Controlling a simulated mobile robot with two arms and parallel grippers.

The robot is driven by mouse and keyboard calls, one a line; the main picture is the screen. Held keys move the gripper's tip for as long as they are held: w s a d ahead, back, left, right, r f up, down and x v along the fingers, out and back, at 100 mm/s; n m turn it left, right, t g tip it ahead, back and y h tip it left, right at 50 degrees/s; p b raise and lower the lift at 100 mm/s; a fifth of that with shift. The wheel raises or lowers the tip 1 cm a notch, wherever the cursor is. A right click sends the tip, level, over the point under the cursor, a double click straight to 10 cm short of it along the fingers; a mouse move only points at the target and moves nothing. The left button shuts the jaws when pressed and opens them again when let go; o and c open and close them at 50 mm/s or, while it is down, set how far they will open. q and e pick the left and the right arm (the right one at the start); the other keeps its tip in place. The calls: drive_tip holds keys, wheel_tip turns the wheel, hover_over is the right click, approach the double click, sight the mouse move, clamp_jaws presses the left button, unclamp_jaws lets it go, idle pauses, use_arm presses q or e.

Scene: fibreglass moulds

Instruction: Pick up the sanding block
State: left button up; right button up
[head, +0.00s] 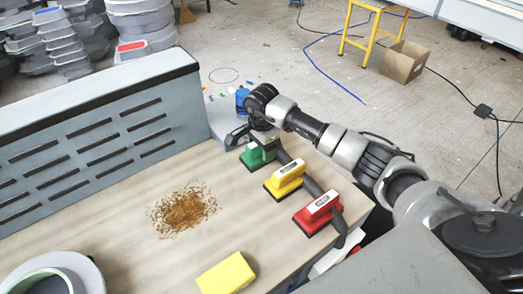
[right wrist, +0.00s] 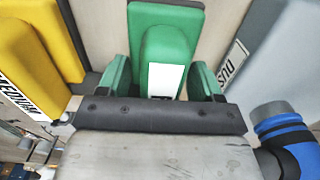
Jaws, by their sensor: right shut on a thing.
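Several sanding blocks stand in a row along the right side of the bench. A green one (head: 252,158) is farthest, then a yellow one (head: 285,180), then a red one (head: 318,212). My right gripper (head: 262,138) is down at the green block and partly covers it. In the right wrist view the green block (right wrist: 165,45) has a raised handle with a white label. The jaws of my right gripper (right wrist: 163,85) are shut on this handle, one on each side. The yellow block (right wrist: 38,60), marked MEDIUM, stands to the left there. My left gripper is not in view.
A grey slotted panel (head: 105,135) edges the bench's far side. A brown pile of shavings (head: 183,210), a yellow pad (head: 226,273) and a round grey mould (head: 50,275) are on the bench. A blue-and-dark tool (right wrist: 285,140) is close beside my right gripper.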

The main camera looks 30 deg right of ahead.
drive_tip(key=shift+r, duration=0.1)
drive_tip(key=shift+w+r, duration=0.1)
drive_tip(key=shift+r, duration=0.45)
wheel_tip(320, 180, up, 3)
drive_tip(key=shift+f+b, duration=0.15)
drive_tip(key=shift+b, duration=0.65)
drive_tip(key=s+d+r+b, duration=0.1)
drive_tip(key=s+d+r, duration=0.1)
drive_tip(key=d, duration=0.1)
drive_tip(key=s+d+r, duration=0.2)
drive_tip(key=s+d, duration=0.1)
drive_tip(key=s+d+r+b, duration=0.1)
drive_tip(key=s+d+r, duration=0.1)
drive_tip(key=d+r, duration=0.1)
drive_tip(key=shift+s+b, duration=0.3)
drive_tip(key=shift+b, duration=0.05)
